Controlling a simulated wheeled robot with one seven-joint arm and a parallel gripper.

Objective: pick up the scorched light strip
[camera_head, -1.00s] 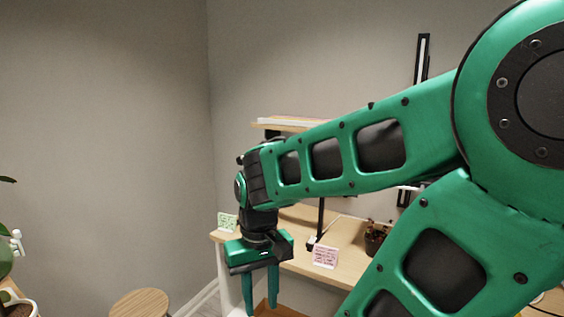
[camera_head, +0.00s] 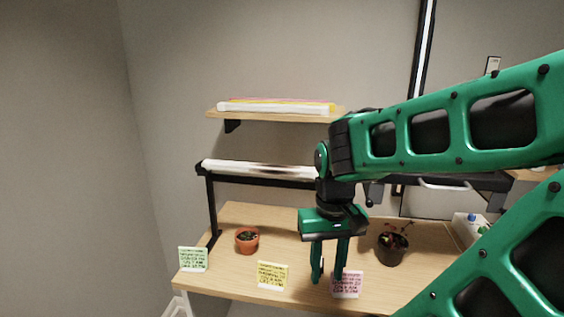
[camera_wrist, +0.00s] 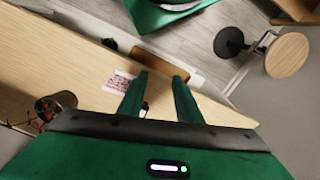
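A white light strip (camera_head: 235,168) with a dark, browned patch is mounted along a black bar above the table, in the head view. My arm hides its right part. My gripper (camera_head: 329,280) hangs pointing down in front of the table, below and right of the visible part of the strip. Its two green fingers are apart with nothing between them; the wrist view also shows the gripper (camera_wrist: 158,80) open and empty. The strip does not show in the wrist view.
A wall shelf (camera_head: 225,115) above holds several other strips (camera_head: 275,107). On the wooden table (camera_head: 235,215) stand a small terracotta pot (camera_head: 247,240), a dark pot (camera_head: 392,250) and green, yellow and pink cards (camera_head: 193,259). A round stool (camera_wrist: 287,55) is at the wrist view's right.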

